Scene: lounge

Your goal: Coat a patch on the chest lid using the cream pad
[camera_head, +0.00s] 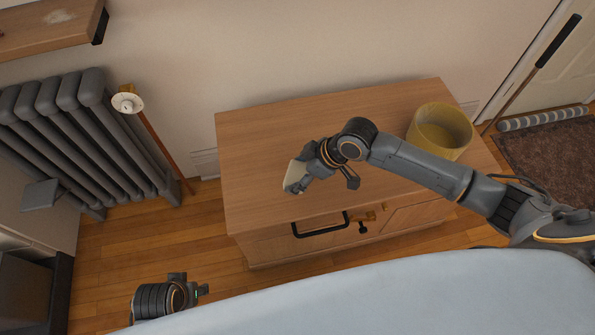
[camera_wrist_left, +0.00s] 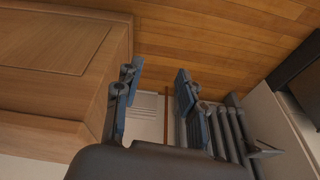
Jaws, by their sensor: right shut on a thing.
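The wooden chest stands against the wall, its flat lid (camera_head: 262,135) facing up. My right gripper (camera_head: 298,178) is over the left part of the lid, shut on the cream pad (camera_head: 296,174). The gripper hides part of the pad, and I cannot tell whether the pad touches the lid. No coated patch is clear to see on the lid. My left gripper (camera_head: 190,291) is low in front of the chest, left of its front corner. In the left wrist view its two fingers (camera_wrist_left: 157,78) are apart with nothing between them.
A yellow tub (camera_head: 440,132) stands on the lid's right end, behind my right forearm. A grey radiator (camera_head: 85,140) and a long-handled tool (camera_head: 155,135) are at left.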

